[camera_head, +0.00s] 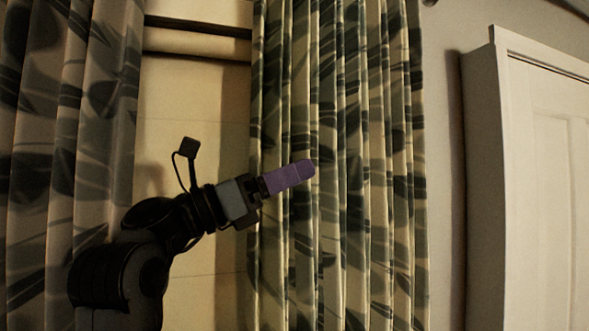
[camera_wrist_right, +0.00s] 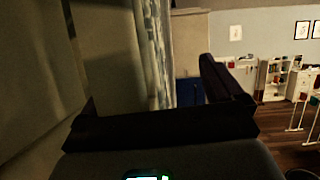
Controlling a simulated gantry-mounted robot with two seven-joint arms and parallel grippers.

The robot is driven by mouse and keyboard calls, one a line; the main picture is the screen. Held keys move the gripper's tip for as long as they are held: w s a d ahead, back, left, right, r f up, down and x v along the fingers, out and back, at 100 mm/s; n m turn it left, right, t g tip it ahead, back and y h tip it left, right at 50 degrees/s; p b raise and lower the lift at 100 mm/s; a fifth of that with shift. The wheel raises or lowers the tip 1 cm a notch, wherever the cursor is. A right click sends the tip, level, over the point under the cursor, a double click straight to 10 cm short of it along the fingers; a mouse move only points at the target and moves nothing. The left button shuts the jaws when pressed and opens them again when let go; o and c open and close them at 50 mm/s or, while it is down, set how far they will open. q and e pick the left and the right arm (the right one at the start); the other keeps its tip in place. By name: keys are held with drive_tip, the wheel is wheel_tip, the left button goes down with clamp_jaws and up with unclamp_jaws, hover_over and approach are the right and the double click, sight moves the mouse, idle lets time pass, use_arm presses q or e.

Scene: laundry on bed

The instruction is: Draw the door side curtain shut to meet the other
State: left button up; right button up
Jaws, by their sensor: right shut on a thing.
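The door side curtain (camera_head: 345,110), leaf-patterned in cream and dark grey-green, hangs in folds at the middle right in the head view. The other curtain (camera_head: 70,120) hangs at the left, with a pale gap between them. My right gripper (camera_head: 308,169), with purple fingers, reaches from the lower left across the gap to the door side curtain. It is shut on that curtain, left of its middle; the pinched cloth is hard to make out. In the right wrist view a patterned curtain strip (camera_wrist_right: 153,50) hangs beyond the dark gripper body. My left gripper is not in view.
A pale blind or window panel (camera_head: 192,110) with a dark bar across its top fills the gap. A white door (camera_head: 550,170) and frame stand at the right, beyond bare wall. The right wrist view shows a white shelf (camera_wrist_right: 271,78) across the room.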

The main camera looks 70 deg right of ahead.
drive_tip(key=shift+w+a+f, duration=0.5)
drive_tip(key=shift+a, duration=0.15)
